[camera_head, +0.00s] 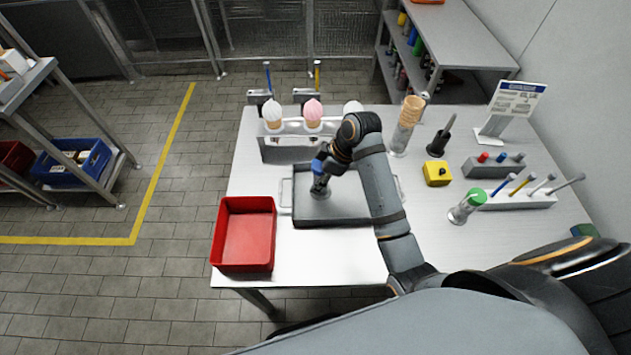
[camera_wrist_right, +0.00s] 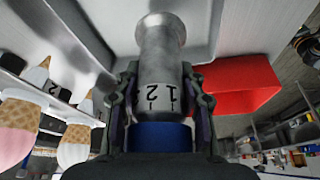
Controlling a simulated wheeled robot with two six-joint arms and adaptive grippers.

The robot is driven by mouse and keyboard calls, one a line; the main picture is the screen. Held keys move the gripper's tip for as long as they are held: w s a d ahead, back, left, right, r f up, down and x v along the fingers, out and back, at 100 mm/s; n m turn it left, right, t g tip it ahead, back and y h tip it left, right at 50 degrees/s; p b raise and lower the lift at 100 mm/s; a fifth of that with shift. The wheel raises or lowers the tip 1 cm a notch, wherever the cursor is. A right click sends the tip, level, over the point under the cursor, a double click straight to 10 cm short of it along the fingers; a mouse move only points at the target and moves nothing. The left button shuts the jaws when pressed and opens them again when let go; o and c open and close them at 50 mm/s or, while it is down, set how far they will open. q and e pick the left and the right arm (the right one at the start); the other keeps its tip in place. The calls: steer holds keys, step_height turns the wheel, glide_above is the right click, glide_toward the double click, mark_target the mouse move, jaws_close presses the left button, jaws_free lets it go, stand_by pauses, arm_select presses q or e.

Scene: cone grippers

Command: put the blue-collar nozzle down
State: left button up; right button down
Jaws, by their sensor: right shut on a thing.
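The blue-collar nozzle (camera_head: 320,190) is a grey metal piece with a flared end and a blue collar. My right gripper (camera_head: 321,174) is shut on it and holds it upright, flared end down, over the left part of the grey tray (camera_head: 345,223). In the right wrist view the nozzle (camera_wrist_right: 160,62) shows dark number marks, and its blue collar (camera_wrist_right: 160,136) sits between the fingers. The flared end is at or very near the tray floor; I cannot tell whether it touches. My left gripper is not in view.
A red bin (camera_head: 245,237) stands left of the tray. A rack with ice cream cones (camera_head: 312,115) is behind it. The tray's right part looks bare.

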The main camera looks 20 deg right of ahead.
steer(key=shift+w+a+f, duration=0.15)
steer(key=shift+w+f, duration=0.85)
steer(key=shift+f, duration=0.2)
steer(key=shift+w+f+p, duration=0.2)
steer(key=shift+f+p, duration=0.35)
steer(key=shift+f, duration=1.25)
steer(key=c, duration=0.8)
jaws_free()
steer(key=shift+f, duration=0.1)
steer(key=v, duration=1.2)
steer(key=shift+s+a+b, duration=0.1)
steer(key=shift+b, duration=0.3)
